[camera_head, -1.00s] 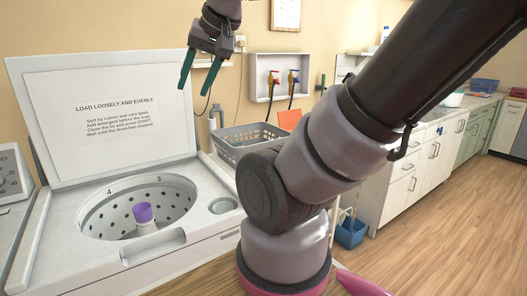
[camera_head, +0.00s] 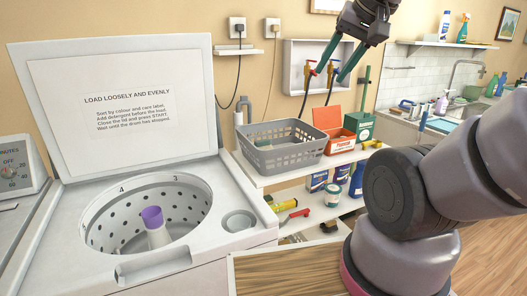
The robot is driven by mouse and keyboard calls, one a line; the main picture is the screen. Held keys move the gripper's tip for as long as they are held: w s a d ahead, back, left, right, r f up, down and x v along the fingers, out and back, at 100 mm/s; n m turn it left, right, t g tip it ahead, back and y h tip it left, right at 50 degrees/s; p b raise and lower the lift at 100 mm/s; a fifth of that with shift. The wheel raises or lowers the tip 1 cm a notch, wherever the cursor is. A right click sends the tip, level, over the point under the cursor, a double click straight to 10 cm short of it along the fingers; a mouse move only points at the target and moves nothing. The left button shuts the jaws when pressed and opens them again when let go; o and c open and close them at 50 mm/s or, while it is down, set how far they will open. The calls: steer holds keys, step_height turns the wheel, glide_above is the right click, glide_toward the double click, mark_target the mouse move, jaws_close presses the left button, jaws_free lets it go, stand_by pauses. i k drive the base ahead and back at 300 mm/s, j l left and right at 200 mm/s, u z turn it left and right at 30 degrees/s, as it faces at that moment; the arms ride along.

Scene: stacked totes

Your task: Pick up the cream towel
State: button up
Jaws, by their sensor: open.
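I see no cream towel in the head view. My gripper (camera_head: 326,84) is at the top, right of centre, with its two green fingers apart and nothing between them. It is above and to the right of a grey plastic basket (camera_head: 292,160), and the wall box with taps lies behind it in the picture. The basket's floor is only partly visible through its near wall. The open washer's drum (camera_head: 100,212) shows a purple-topped agitator (camera_head: 153,217) and no cloth that I can make out.
The washer's raised lid (camera_head: 125,115) stands at left. A wooden surface (camera_head: 285,275) is clear in front.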

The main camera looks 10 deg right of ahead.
mark_target(266, 144)
steer(key=k, duration=0.55)
steer(key=l+u, duration=0.1)
steer(key=u, duration=1.35)
steer(key=i+l+u, duration=0.1)
steer(key=l, duration=1.65)
steer(key=i+l+u, duration=0.1)
steer(key=l, duration=1.7)
